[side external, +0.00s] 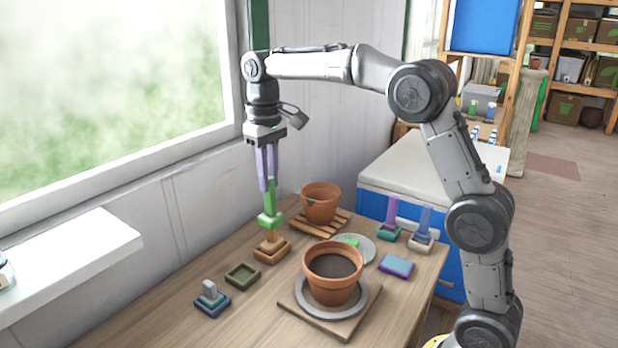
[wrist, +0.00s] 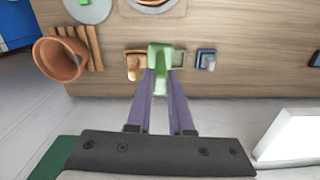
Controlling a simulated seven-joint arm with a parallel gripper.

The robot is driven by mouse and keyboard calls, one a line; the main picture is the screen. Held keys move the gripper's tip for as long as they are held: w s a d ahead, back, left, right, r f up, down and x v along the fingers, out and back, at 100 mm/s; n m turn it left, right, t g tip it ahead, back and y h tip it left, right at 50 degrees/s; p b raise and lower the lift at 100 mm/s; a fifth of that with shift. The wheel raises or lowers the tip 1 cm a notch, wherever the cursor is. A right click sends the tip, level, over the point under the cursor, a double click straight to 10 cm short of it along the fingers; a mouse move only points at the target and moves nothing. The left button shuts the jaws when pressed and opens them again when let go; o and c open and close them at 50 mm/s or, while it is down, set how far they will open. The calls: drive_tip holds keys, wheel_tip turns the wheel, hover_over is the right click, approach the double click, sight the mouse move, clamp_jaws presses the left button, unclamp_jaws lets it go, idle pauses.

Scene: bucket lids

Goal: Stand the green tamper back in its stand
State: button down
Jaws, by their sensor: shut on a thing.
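My gripper (side external: 267,187), with long purple fingers, is shut on the green tamper (side external: 270,219). The tamper is roughly upright, block end down, and held above the table. In the side view its lower end overlaps the top of an orange tamper in a brown stand (side external: 272,252); I cannot tell the gap there. An empty olive square stand (side external: 242,275) sits left of and in front of the brown one. In the wrist view the green tamper (wrist: 160,57) appears between the orange tamper (wrist: 134,65) and a grey one (wrist: 206,61), mostly hiding what is under it.
The grey tamper stands in its blue stand (side external: 212,304). A soil-filled pot (side external: 333,272) is at the front right, and an empty pot (side external: 320,203) on slats is behind. Purple (side external: 391,213) and blue (side external: 425,221) tampers and a purple-teal block (side external: 397,266) are on the right.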

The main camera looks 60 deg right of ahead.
drive_tip(key=w+a+f+n, duration=0.1)
drive_tip(key=w+a+f, duration=0.4)
drive_tip(key=f, duration=0.3)
drive_tip(key=shift+w, duration=0.65)
drive_tip(key=shift+f, duration=2.3)
drive_tip(key=shift+f, duration=0.15)
drive_tip(key=shift+f, duration=0.45)
drive_tip(key=shift+f, duration=0.15)
drive_tip(key=shift+f, duration=0.3)
